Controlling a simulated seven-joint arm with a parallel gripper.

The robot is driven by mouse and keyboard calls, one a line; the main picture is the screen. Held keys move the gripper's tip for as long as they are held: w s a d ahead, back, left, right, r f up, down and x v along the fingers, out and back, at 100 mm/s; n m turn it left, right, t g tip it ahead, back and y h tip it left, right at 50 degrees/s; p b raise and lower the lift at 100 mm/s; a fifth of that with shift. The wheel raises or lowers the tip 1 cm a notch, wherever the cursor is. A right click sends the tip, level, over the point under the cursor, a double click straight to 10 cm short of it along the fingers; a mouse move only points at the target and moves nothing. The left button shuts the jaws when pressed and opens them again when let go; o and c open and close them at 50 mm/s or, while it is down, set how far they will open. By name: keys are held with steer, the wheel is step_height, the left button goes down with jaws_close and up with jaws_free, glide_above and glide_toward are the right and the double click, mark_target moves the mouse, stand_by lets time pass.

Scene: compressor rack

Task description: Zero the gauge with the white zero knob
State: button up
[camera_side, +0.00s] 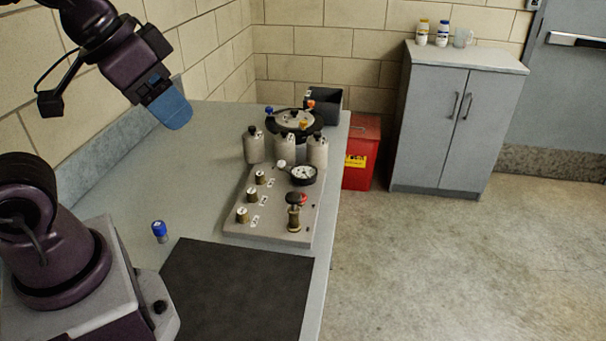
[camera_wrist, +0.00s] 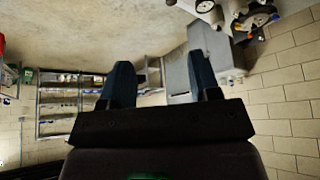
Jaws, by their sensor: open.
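The gauge (camera_side: 303,174) has a round white dial with a dark rim and sits on a grey panel (camera_side: 270,228) on the bench. The white zero knob (camera_side: 282,164) is a small pale ball at the gauge's left edge. My gripper (camera_side: 172,112) has blue fingers and is raised above the bench's far left part, well left of the gauge and apart from everything. In the wrist view, my gripper (camera_wrist: 160,80) shows two separated fingers with nothing between them.
The panel also carries several brass knobs (camera_side: 251,195) and a red-topped valve (camera_side: 294,212). Pale bottles (camera_side: 254,147) and a dark round rack (camera_side: 294,122) stand behind. A blue-capped vial (camera_side: 160,231) and black mat (camera_side: 238,290) lie nearer.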

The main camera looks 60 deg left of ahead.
stand_by(0.4)
steer(key=shift+c, duration=1.4)
steer(key=shift+a+f, duration=0.2)
steer(key=shift+a, duration=0.1)
steer(key=shift+c, duration=0.8)
steer(key=m+g, duration=0.1)
steer(key=m, duration=0.1)
glide_toward(280, 162)
steer(key=shift+h, duration=0.4)
steer(key=x, duration=0.8)
steer(key=shift+w+a+f, duration=0.15)
steer(key=shift+a+f, duration=0.1)
steer(key=shift+f, duration=0.15)
